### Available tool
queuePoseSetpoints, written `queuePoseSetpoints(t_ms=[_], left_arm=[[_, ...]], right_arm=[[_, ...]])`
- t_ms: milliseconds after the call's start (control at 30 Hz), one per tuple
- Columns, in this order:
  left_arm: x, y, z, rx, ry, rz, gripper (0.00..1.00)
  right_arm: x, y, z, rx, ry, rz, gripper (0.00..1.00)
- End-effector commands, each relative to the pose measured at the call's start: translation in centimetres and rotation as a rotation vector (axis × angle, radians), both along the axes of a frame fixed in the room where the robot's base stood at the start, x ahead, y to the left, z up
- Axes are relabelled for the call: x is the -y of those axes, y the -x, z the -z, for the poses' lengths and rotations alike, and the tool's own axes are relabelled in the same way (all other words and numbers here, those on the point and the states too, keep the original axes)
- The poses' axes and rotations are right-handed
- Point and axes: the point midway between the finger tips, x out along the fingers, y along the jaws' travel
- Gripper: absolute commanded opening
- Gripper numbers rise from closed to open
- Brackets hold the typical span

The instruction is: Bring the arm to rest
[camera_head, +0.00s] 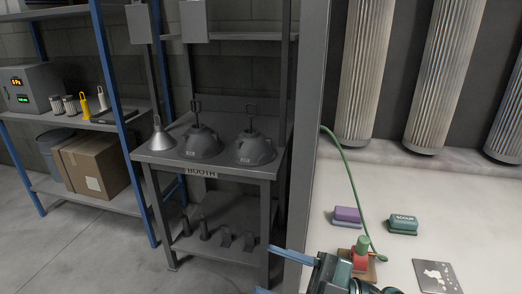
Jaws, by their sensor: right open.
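My right gripper (268,270) is at the bottom centre of the head view, with its two blue fingers spread apart and nothing visible between them. Its dark arm (335,278) comes in from the bottom edge, in front of the post and the pale worktop's left edge. Two dark grey hoods (201,143) (254,149) with hooks on top stand on the grey table marked BOOTH (215,170). A smaller, lighter metal cone (158,139) stands at that table's left. My left gripper is not in view.
The pale worktop (350,180) holds a purple block (347,215), a green block (403,224), a red and green hose fitting (361,255) and a speckled plate (437,276). A grey post (307,150) stands between table and worktop. Blue-framed shelving (110,75) is at left; floor is clear in front.

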Motion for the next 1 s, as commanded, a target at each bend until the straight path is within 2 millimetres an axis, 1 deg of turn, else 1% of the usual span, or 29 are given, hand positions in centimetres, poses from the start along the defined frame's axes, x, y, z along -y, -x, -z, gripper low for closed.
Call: queuePoseSetpoints(t_ms=[33, 67, 100, 167, 200, 267, 300, 367, 400, 500, 600, 700, 1000], left_arm=[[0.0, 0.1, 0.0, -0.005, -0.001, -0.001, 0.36], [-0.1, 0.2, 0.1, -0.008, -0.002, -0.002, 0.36], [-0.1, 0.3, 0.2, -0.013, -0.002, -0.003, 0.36], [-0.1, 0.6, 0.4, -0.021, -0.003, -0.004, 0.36], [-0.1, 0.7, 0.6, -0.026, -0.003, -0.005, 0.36], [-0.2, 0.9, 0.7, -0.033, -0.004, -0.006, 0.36], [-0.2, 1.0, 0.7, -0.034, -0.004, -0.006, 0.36], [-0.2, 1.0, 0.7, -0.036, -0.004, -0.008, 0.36], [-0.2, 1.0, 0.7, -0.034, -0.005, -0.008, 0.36], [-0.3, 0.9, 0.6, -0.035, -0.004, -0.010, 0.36], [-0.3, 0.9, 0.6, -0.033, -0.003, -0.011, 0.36], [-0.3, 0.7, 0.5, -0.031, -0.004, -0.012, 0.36], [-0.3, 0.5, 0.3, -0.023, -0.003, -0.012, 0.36]], right_arm=[[1.0, -1.0, 0.6, -0.093, -0.105, 0.147, 0.50], [1.8, -1.8, 1.2, -0.147, -0.150, 0.241, 0.50], [3.1, -2.7, 2.6, -0.227, -0.192, 0.366, 0.50], [5.3, -3.5, 5.7, -0.371, -0.219, 0.552, 0.50], [6.7, -3.5, 8.4, -0.479, -0.212, 0.667, 0.50], [8.5, -2.7, 12.5, -0.635, -0.175, 0.807, 0.50], [9.4, -1.8, 15.0, -0.729, -0.142, 0.877, 0.50], [10.4, 0.0, 18.4, -0.859, -0.084, 0.953, 0.50], [10.8, 1.3, 20.3, -0.936, -0.043, 0.988, 0.50], [11.4, 4.3, 23.8, -1.085, 0.040, 1.036, 0.50], [11.5, 6.4, 25.7, -1.174, 0.094, 1.050, 0.50], [11.5, 7.2, 26.4, -1.210, 0.118, 1.053, 0.50], [11.5, 7.3, 26.5, -1.212, 0.121, 1.053, 0.50]])
